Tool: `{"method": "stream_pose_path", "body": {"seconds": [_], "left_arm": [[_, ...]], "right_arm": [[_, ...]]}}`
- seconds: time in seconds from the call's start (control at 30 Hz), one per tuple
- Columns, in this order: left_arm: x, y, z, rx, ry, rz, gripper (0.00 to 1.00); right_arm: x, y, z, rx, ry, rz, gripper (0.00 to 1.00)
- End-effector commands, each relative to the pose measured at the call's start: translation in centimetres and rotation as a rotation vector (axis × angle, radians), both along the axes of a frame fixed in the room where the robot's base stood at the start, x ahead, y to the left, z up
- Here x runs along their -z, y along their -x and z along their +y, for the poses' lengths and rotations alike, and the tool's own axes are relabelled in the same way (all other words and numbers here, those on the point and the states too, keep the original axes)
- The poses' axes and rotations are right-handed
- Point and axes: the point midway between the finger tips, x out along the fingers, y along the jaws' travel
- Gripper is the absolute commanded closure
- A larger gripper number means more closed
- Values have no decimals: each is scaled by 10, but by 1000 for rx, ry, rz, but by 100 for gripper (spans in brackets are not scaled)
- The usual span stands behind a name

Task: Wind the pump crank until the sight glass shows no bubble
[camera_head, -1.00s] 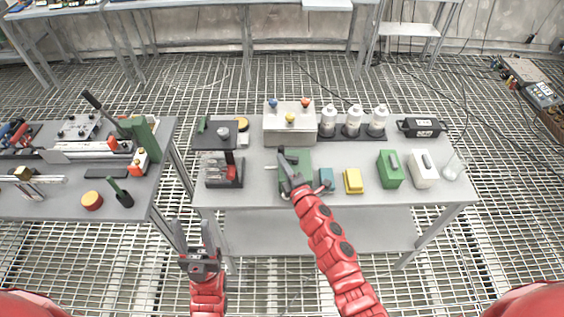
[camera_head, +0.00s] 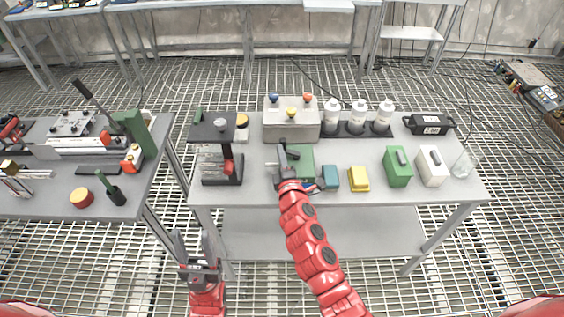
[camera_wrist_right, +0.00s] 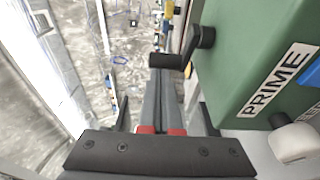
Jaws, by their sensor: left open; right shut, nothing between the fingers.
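The pump is a green box (camera_head: 301,158) on the middle table. In the right wrist view it bears a "PRIME" label (camera_wrist_right: 278,79). Its black crank (camera_wrist_right: 203,37) sticks out of the side, with a black grip (camera_wrist_right: 165,61) at the end. My right gripper (camera_wrist_right: 167,84) is shut and empty. Its fingertips point at the crank grip; I cannot tell whether they touch. In the head view the right gripper (camera_head: 284,168) is at the pump's left side. My left gripper (camera_head: 195,243) is open and empty, in front of the table. I cannot make out the sight glass or any bubble.
On the same table (camera_head: 240,197) are a press-like stand (camera_head: 222,168), a grey box with coloured knobs (camera_head: 291,125), white bottles (camera_head: 358,117), teal (camera_head: 330,178) and yellow (camera_head: 359,178) blocks, and a glass flask (camera_head: 463,164). A tool table (camera_head: 45,203) stands at left.

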Motion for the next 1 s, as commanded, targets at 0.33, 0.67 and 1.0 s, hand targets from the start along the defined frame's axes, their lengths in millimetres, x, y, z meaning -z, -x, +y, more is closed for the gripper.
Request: {"method": "stream_pose_path", "body": {"seconds": [0.33,0.67,1.0], "left_arm": [[118,0,0,0,0,0,50],[184,0,0,0,0,0,50],[203,0,0,0,0,0,50]], "right_arm": [[14,-16,10,300,-6,-6,100],[7,-32,8,600,-4,1,100],[3,-43,2,725,-2,2,100]]}}
